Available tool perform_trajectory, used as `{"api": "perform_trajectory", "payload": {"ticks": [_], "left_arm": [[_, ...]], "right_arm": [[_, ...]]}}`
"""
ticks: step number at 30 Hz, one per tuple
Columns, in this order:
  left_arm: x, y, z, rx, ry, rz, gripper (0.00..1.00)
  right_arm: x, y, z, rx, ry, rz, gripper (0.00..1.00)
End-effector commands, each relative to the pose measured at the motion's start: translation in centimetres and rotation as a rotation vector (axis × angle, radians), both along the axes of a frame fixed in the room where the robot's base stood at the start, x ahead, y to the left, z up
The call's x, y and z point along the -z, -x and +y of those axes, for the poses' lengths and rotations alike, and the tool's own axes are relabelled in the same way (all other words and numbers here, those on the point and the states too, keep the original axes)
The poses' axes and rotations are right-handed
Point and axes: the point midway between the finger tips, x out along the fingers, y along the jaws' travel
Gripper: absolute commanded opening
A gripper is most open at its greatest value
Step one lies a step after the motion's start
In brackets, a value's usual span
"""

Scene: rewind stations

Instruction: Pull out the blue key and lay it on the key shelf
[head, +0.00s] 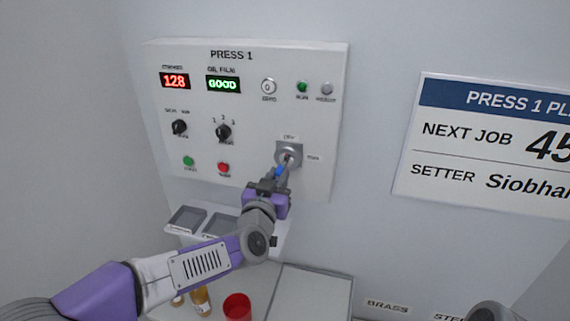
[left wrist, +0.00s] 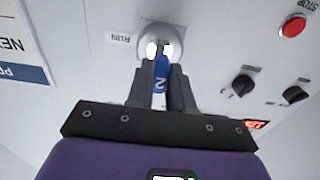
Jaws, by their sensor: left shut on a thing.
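The blue key (head: 280,171) is at the key switch (head: 289,154) on the lower right of the PRESS 1 panel. In the left wrist view the blue key (left wrist: 160,78) carries a "2" and its far end meets the round switch (left wrist: 161,42); I cannot tell how deep it sits. My left gripper (head: 274,180) is shut on the key's blue head, its fingers on either side (left wrist: 161,90). The key shelf (head: 181,230) juts out below the panel, with shallow dark trays in it; its right part is hidden behind my left arm.
The panel (head: 250,60) has knobs, buttons and lit displays reading 128 and GOOD. Below are a red cup (head: 237,306), amber bottles (head: 200,300) and a pale box or lid (head: 312,292). A PRESS 1 sign (head: 440,165) hangs on the right wall.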

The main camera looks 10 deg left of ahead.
Motion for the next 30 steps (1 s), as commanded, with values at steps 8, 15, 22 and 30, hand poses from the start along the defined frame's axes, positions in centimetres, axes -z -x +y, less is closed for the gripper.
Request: {"api": "perform_trajectory", "payload": {"ticks": [8, 15, 22, 30], "left_arm": [[0.0, 1.7, 0.0, 0.001, 0.0, -0.002, 0.0], [0.0, 3.2, 0.1, 0.0, 0.0, -0.001, 0.0], [0.1, 4.4, 0.1, 0.001, 0.0, -0.001, 0.0], [0.1, 4.6, 0.1, 0.001, 0.0, 0.0, 0.0]], "right_arm": [[0.4, 0.0, 0.0, 0.0, 0.0, 0.0, 0.43], [0.6, 0.0, 0.0, 0.0, 0.0, 0.0, 0.43], [0.8, 0.0, 0.0, 0.0, 0.0, 0.0, 0.43], [0.8, 0.0, 0.0, 0.0, 0.0, 0.0, 0.43]]}}
